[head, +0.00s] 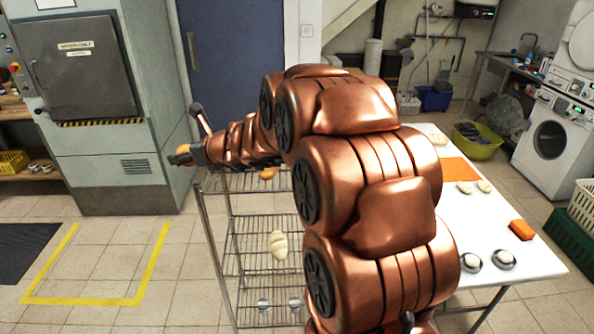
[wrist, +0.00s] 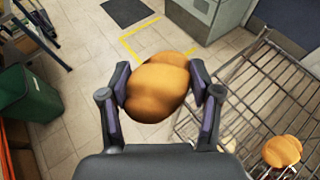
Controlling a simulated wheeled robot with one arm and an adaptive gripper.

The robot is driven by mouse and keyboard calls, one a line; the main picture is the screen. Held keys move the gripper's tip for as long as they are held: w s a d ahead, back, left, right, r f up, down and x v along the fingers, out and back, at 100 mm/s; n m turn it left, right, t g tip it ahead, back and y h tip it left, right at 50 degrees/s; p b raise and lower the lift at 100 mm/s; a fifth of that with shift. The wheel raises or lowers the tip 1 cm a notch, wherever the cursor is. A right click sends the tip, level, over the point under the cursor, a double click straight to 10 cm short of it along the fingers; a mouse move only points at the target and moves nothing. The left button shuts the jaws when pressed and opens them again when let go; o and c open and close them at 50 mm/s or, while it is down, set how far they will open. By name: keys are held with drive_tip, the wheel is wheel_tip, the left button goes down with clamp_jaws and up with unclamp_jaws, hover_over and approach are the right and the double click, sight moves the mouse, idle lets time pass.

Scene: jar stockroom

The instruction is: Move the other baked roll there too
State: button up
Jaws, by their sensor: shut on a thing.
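My gripper (head: 181,158) is at the far left end of my arm in the head view, beside the upper left corner of the wire rack (head: 207,232). In the wrist view its two fingers close on the sides of a golden-brown baked roll (wrist: 158,88), which hangs over the floor just left of the rack's wires. Another baked roll (wrist: 282,151) lies on the rack's top shelf and also shows in the head view (head: 268,173), partly behind my arm. A pale unbaked roll (head: 279,245) lies on a lower shelf.
A white table (head: 500,220) at the right bears pale dough pieces, an orange mat (head: 459,171), an orange cloth (head: 522,229) and two small round silver items. A grey oven (head: 95,100) stands at the back left. Open tiled floor with a yellow-taped square (head: 97,302) lies left of the rack.

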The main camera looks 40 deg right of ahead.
drive_tip(key=s+d+f+b, duration=0.1)
drive_tip(key=s+d+b, duration=0.15)
drive_tip(key=d, duration=0.45)
drive_tip(key=s+d+f+m+h+b, duration=0.1)
drive_tip(key=s+d+b, duration=0.15)
drive_tip(key=d, duration=0.45)
drive_tip(key=s+d+f+b, duration=0.2)
drive_tip(key=d+b, duration=0.1)
drive_tip(key=d, duration=0.4)
drive_tip(key=s+d+f+m+h+b, duration=0.1)
drive_tip(key=s+d+f+h+b, duration=0.15)
drive_tip(key=s+d, duration=0.6)
drive_tip(key=s+d+f+m+h+b, duration=0.1)
drive_tip(key=s+d+f+m+b, duration=0.2)
drive_tip(key=s+d, duration=0.5)
drive_tip(key=shift+n+t, duration=0.3)
drive_tip(key=shift+n, duration=0.3)
drive_tip(key=w, duration=0.5)
drive_tip(key=w+f+p, duration=0.1)
drive_tip(key=w, duration=0.4)
drive_tip(key=w+f, duration=0.1)
drive_tip(key=w, duration=0.4)
drive_tip(key=shift+w+d+p, duration=0.15)
drive_tip(key=shift+d+p, duration=0.15)
drive_tip(key=f, duration=0.1)
drive_tip(key=w+f, duration=0.1)
drive_tip(key=f, duration=0.1)
drive_tip(key=shift+w, duration=0.1)
drive_tip(key=shift+f, duration=0.3)
